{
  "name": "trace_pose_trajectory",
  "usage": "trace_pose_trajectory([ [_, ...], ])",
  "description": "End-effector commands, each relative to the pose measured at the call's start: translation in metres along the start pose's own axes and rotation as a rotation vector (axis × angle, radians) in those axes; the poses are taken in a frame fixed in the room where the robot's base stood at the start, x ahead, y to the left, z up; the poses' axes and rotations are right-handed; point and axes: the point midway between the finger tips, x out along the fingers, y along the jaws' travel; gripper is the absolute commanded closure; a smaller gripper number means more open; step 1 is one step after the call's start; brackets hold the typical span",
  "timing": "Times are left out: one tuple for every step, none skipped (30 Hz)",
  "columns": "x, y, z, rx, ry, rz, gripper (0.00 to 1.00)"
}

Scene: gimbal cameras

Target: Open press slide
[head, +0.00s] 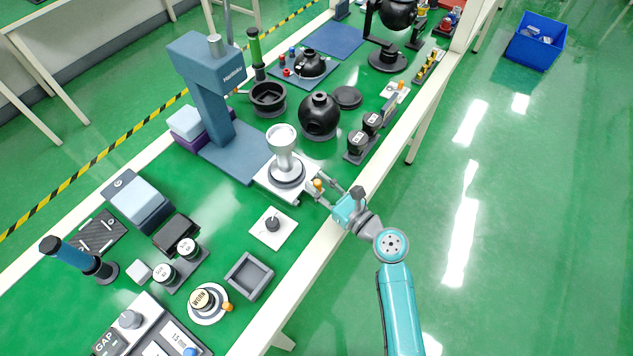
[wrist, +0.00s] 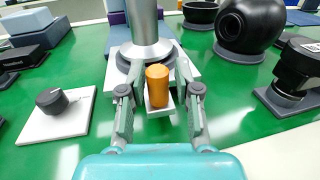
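The press is a blue-grey column (head: 210,95) on a flat base, with a white slide plate (head: 268,190) at its front. A silver cup-shaped part (head: 283,142) stands on a dark round seat on the slide; it also shows in the wrist view (wrist: 145,35). An orange cylindrical knob (wrist: 158,86) sits on a small white tab at the slide's front edge. My gripper (head: 325,190) is at the knob. In the wrist view its two fingers (wrist: 159,97) stand apart on either side of the knob, with gaps visible. The slide's rear part is hidden behind the cup.
A white plate with a black knob (head: 272,224) lies left of the slide. A black sphere (head: 319,115) on a stand and dark lens-like parts (head: 357,143) lie right of it. A grey square tray (head: 249,276) sits nearer the front. The table edge is close to my arm.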

Motion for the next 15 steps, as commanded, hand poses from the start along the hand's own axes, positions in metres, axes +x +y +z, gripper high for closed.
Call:
trace_pose_trajectory([
  [0.0, 0.0, 0.0, 0.0, 0.0, 0.001, 0.53],
  [0.0, 0.0, 0.0, 0.0, 0.0, 0.001, 0.53],
  [0.001, 0.0, 0.0, 0.0, 0.0, 0.001, 0.53],
  [0.001, 0.0, 0.0, 0.0, 0.0, 0.002, 0.53],
  [0.001, 0.001, 0.0, 0.0, 0.0, 0.002, 0.53],
  [0.001, 0.001, 0.0, 0.0, 0.0, 0.002, 0.53],
  [0.001, 0.001, 0.0, 0.0, -0.001, 0.002, 0.53],
  [0.001, 0.001, 0.001, 0.0, -0.001, 0.002, 0.53],
  [0.001, 0.001, 0.0, 0.0, -0.001, 0.002, 0.53],
  [0.0, 0.001, 0.0, 0.0, -0.001, 0.002, 0.53],
  [-0.001, 0.001, 0.0, 0.0, -0.001, 0.002, 0.53],
  [-0.003, 0.001, 0.0, 0.0, 0.0, 0.002, 0.53],
  [-0.005, 0.001, 0.0, 0.0, 0.0, 0.002, 0.53],
  [-0.008, 0.001, 0.0, 0.001, 0.0, 0.002, 0.53],
  [-0.014, 0.0, -0.001, 0.002, 0.001, 0.001, 0.53],
])
